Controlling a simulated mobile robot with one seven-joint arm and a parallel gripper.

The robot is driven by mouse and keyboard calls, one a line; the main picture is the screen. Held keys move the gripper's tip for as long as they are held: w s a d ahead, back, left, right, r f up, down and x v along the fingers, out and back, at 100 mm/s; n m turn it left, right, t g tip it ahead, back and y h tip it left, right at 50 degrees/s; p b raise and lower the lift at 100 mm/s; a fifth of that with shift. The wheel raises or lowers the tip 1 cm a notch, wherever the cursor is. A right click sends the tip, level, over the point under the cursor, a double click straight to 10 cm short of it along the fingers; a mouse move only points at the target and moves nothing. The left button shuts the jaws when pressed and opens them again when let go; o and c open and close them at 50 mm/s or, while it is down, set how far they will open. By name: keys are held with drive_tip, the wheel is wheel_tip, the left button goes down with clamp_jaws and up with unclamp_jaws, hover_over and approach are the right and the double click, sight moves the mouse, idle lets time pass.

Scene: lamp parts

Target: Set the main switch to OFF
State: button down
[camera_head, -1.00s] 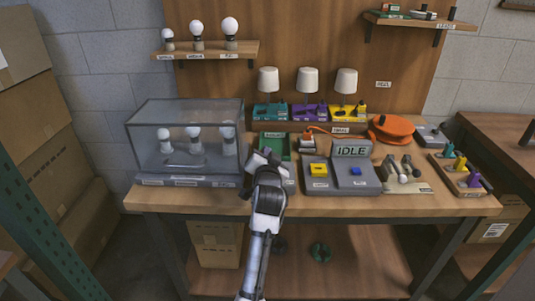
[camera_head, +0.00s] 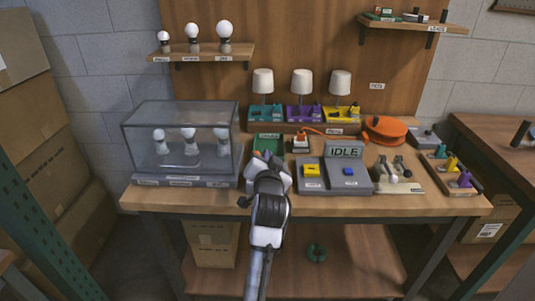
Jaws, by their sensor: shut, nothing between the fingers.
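My gripper (camera_head: 268,158) is over the table, its tips by the front of a green tray (camera_head: 266,141) and left of a grey console. It is shut and empty. I cannot tell whether it touches the tray. A small white unit with an orange-red part (camera_head: 300,143) stands just right of the tray, with an orange cable beside it. It may be the main switch, but its label and position are too small to read. The console has a yellow button (camera_head: 312,170), a blue button (camera_head: 348,171) and a display (camera_head: 344,152) reading IDLE.
A clear case (camera_head: 181,140) with bulbs stands close on the left. An orange cable reel (camera_head: 387,130) and a rack of coloured pegs (camera_head: 452,172) are on the right. Three small lamps on coloured bases (camera_head: 303,113) line the back. The wooden table's front edge (camera_head: 330,205) is clear.

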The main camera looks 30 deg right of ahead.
drive_tip(key=shift+b+v, duration=0.35)
drive_tip(key=shift+v, duration=1.85)
drive_tip(key=shift+d+r, duration=0.1)
drive_tip(key=shift+d, duration=0.05)
